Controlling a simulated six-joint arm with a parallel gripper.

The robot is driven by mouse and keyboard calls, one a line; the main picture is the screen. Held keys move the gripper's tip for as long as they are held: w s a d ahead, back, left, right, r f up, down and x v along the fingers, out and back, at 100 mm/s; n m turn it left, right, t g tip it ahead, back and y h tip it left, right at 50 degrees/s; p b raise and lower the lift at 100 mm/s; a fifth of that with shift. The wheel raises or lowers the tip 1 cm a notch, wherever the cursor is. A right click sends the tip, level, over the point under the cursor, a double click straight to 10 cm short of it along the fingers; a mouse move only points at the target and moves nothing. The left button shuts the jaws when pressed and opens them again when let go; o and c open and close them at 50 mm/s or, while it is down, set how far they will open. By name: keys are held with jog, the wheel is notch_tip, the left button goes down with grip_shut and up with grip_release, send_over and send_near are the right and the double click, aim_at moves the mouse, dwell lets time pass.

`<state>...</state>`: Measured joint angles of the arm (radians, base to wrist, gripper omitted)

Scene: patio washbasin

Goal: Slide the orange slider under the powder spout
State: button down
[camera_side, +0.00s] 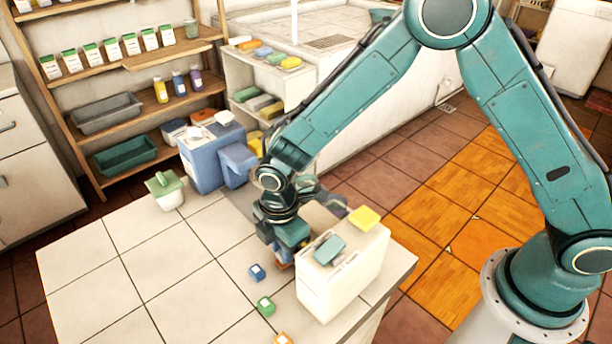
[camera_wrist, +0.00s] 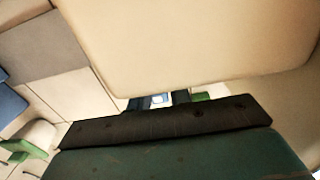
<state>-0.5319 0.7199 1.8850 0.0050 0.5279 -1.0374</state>
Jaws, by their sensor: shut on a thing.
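My gripper (camera_side: 284,257) points down at the left side of a cream box (camera_side: 340,278), low over the tiled counter. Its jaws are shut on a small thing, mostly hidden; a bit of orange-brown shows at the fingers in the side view. In the wrist view, a pale, blue-edged patch shows between my fingertips (camera_wrist: 159,101). A small orange block (camera_side: 283,339) with a pale top lies at the bottom edge of the side view. I cannot tell whether it is the slider. No powder spout is clearly identifiable.
A blue block (camera_side: 257,272) and a green block (camera_side: 265,306) lie left of the cream box. A teal piece (camera_side: 329,249) and yellow sponge (camera_side: 364,217) top the box. A blue machine (camera_side: 205,155) and green-lidded pot (camera_side: 165,190) stand behind. The counter's left is clear.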

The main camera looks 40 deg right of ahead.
jog(key=shift+s+a, duration=0.1)
jog(key=shift+s, duration=0.15)
jog(key=c, duration=1.5)
grip_release()
jog(key=shift+o, duration=1.1)
notch_tip(320, 180, up, 14)
